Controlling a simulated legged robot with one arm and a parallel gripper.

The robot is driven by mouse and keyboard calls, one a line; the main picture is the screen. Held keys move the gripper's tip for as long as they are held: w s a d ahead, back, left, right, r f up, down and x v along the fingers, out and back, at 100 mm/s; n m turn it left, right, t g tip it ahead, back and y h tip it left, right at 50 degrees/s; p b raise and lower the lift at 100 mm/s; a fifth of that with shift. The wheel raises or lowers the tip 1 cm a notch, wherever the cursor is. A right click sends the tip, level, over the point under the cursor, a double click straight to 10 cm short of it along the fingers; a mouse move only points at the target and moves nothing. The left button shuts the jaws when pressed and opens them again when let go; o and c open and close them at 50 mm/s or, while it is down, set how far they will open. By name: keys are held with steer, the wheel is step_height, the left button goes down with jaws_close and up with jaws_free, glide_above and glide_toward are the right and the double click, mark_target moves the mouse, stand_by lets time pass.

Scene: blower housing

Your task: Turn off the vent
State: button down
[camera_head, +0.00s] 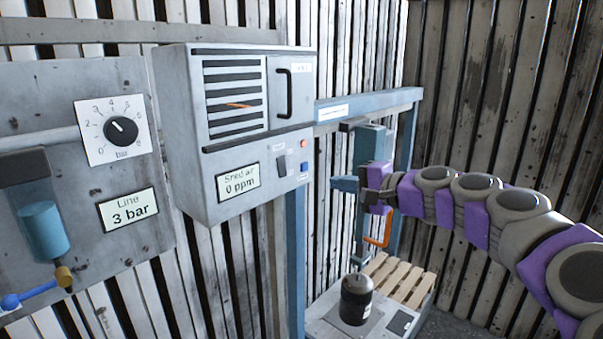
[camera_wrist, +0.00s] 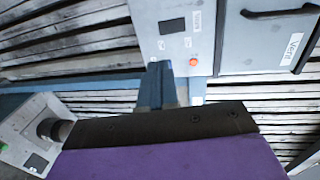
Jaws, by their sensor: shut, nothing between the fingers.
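The vent unit (camera_head: 180,130) is a grey wall box with a slatted grille (camera_head: 233,95), an orange strip across the slats and a door with a black handle (camera_head: 285,93). Its lower front has a dark switch (camera_head: 282,165), a red button (camera_head: 303,143), a blue button (camera_head: 304,167) and a display (camera_head: 238,182) reading "Shed air 0 ppm". My gripper (camera_head: 343,184) is shut and empty, to the right of these controls. In the wrist view, my shut fingertips (camera_wrist: 159,68) appear just beside the orange-red button (camera_wrist: 193,62); contact cannot be told. The dark switch (camera_wrist: 172,26) shows beyond them.
A panel at left holds a dial (camera_head: 121,130) and a "Line 3 bar" sign (camera_head: 128,209). A blue-grey frame (camera_head: 370,103) stands behind my gripper, with an orange handle (camera_head: 378,236) below. A black canister (camera_head: 356,299) and a wooden pallet (camera_head: 402,279) are lower down.

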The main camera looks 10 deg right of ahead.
steer(key=shift+a, duration=0.2)
steer(key=p+x, duration=0.1)
steer(key=x, duration=1.3)
steer(key=shift+s+p, duration=0.1)
steer(key=shift+p, duration=0.2)
steer(key=shift+f, duration=0.15)
steer(key=s+d+f+b, duration=0.2)
steer(key=s+d+b, duration=0.3)
steer(key=s, duration=0.5)
steer(key=shift+d+f+t, duration=0.3)
steer(key=shift+d+f, duration=0.1)
steer(key=shift+d, duration=0.85)
